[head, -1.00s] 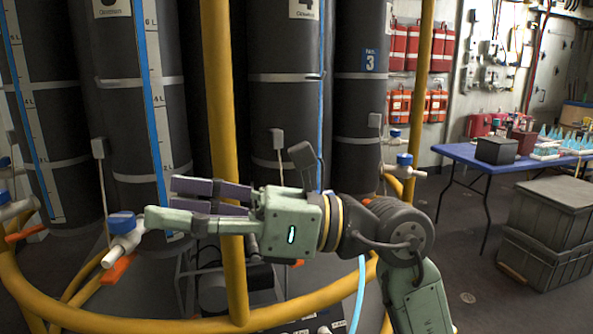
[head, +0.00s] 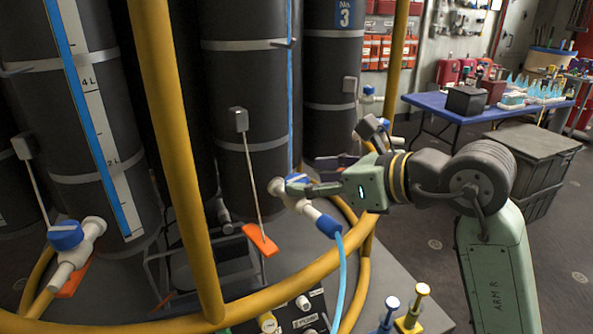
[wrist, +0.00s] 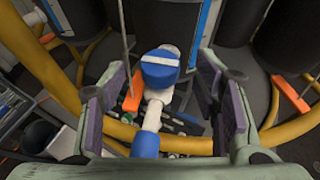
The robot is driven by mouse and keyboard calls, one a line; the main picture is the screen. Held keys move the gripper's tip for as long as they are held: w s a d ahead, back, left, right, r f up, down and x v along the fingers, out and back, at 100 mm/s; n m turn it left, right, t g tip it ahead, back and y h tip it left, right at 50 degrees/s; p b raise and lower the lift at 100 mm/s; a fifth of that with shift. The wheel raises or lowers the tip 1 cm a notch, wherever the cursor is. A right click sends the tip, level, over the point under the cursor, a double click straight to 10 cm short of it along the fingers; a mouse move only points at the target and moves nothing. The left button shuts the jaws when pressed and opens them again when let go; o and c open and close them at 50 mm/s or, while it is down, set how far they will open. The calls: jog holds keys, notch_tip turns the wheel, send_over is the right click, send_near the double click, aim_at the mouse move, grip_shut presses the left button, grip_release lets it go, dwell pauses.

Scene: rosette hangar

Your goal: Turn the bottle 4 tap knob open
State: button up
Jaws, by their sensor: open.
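The tap (head: 282,190) with a round blue knob (head: 297,178) stands in front of the middle dark bottle (head: 245,95); that bottle's number is out of view now. In the wrist view the blue knob (wrist: 160,68), crossed by a white stripe, tops a white tap body (wrist: 158,97) with a blue hose fitting (wrist: 145,145) below. My gripper (head: 318,182) is open at the tap's right side in the head view. In the wrist view its purple-padded fingers (wrist: 163,80) stand apart to the left and right of the knob. I cannot tell whether either touches it.
A yellow rail (head: 270,302) and upright yellow post (head: 180,160) stand close by. An orange lever (head: 262,240) hangs left of the tap, and a light blue hose (head: 342,280) runs down from it. Another blue-knobbed tap (head: 66,236) is at left. A blue table (head: 430,103) stands behind.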

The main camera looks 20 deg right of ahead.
aim_at(298, 179)
jog(key=shift+p+x, duration=0.5)
jog(key=shift+x, duration=1.75)
jog(key=c, duration=1.2)
